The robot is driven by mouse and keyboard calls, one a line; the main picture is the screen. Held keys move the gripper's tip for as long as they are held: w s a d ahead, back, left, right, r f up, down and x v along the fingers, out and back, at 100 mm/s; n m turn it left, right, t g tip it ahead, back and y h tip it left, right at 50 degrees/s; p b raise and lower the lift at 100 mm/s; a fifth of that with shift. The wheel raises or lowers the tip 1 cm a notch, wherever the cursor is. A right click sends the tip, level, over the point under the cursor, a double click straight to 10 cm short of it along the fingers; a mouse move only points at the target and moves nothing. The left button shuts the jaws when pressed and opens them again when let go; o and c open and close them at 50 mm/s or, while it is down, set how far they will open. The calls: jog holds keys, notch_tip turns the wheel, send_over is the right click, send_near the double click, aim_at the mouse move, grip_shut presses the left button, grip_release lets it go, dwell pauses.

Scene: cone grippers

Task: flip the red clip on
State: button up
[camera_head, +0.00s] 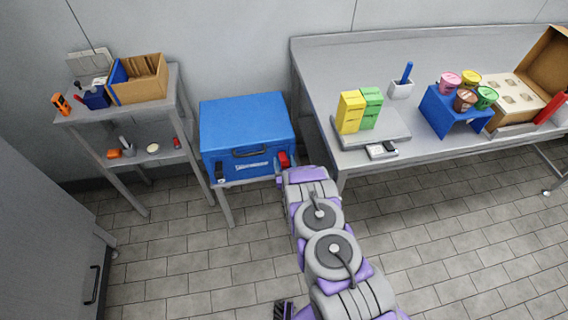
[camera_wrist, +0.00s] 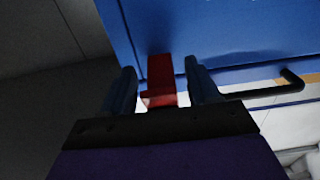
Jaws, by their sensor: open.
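The red clip (camera_head: 284,160) is on the front of the blue box (camera_head: 243,120), near its right corner. In the wrist view the red clip (camera_wrist: 161,82) stands between the two fingers of my gripper (camera_wrist: 160,85). The fingers are open, one on each side of it, with a gap on both sides. The clip's lower end is partly hidden by the gripper body. In the head view my gripper (camera_head: 284,176) is at the box's front right corner, mostly hidden by my arm. The box's lid looks closed.
A black clip (camera_head: 220,171) and a black handle (camera_head: 250,152) are on the box front; the handle (camera_wrist: 270,91) is right of my gripper in the wrist view. A shelf (camera_head: 128,115) stands left, a long table (camera_head: 430,150) right. The floor in front is clear.

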aim_at(281, 151)
jog(key=shift+c, duration=0.3)
grip_shut()
jog(key=shift+r, duration=0.1)
jog(key=r+g+p, duration=0.1)
jog(key=g+p, duration=0.1)
jog(key=p, duration=0.1)
jog(key=shift+r+h, duration=0.25)
jog(key=shift+h, duration=0.15)
jog(key=g+p, duration=0.1)
jog(key=r+g+p, duration=0.1)
jog(key=shift+w+a+r+g+h+p, duration=0.1)
jog(key=shift+w+a+g+h+p, duration=0.05)
jog(key=shift+w+g+h+p, duration=0.2)
jog(key=g, duration=0.1)
jog(key=w+r+g+p, duration=0.1)
jog(key=g+h+p, duration=0.1)
jog(key=g, duration=0.1)
jog(key=shift+w+a+r, duration=0.2)
jog(key=shift+r, duration=0.05)
jog(key=shift+w+a+r+g+h+p, duration=0.1)
jog(key=shift+w+g+h+p, duration=0.1)
jog(key=shift+g+p, duration=0.35)
jog(key=shift+w+r+g+h+p, duration=0.1)
jog(key=shift+w+g+h+p, duration=0.1)
jog(key=shift+g, duration=0.6)
jog(key=shift+w, duration=0.1)
